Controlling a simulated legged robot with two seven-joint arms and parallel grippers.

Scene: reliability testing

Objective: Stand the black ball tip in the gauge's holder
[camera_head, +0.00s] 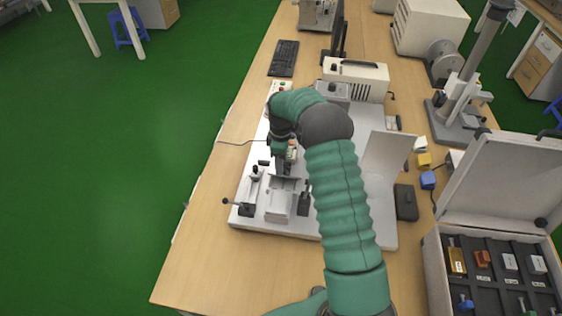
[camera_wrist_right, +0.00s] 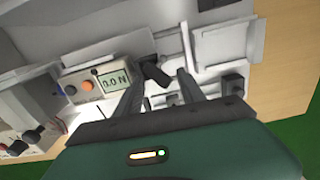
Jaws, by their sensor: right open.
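My right gripper (camera_head: 284,166) is over the white base plate of the test rig in the head view. In the right wrist view its two fingers are apart (camera_wrist_right: 161,76), with a short dark piece (camera_wrist_right: 154,72) showing between them or beyond. I cannot tell whether that piece is the black ball tip or part of the holder. The force gauge (camera_wrist_right: 108,80), reading 0.0 N, is just left of the fingers. In the head view my arm hides much of the gauge. My left gripper is not in view.
An open grey case (camera_head: 431,262) with several small parts stands at the lower right. A grey clamp fixture (camera_head: 278,204) and a black-knobbed lever (camera_head: 246,208) stand at the plate's near left. Yellow and blue blocks (camera_head: 427,180) lie right of the plate. The table's left strip is clear.

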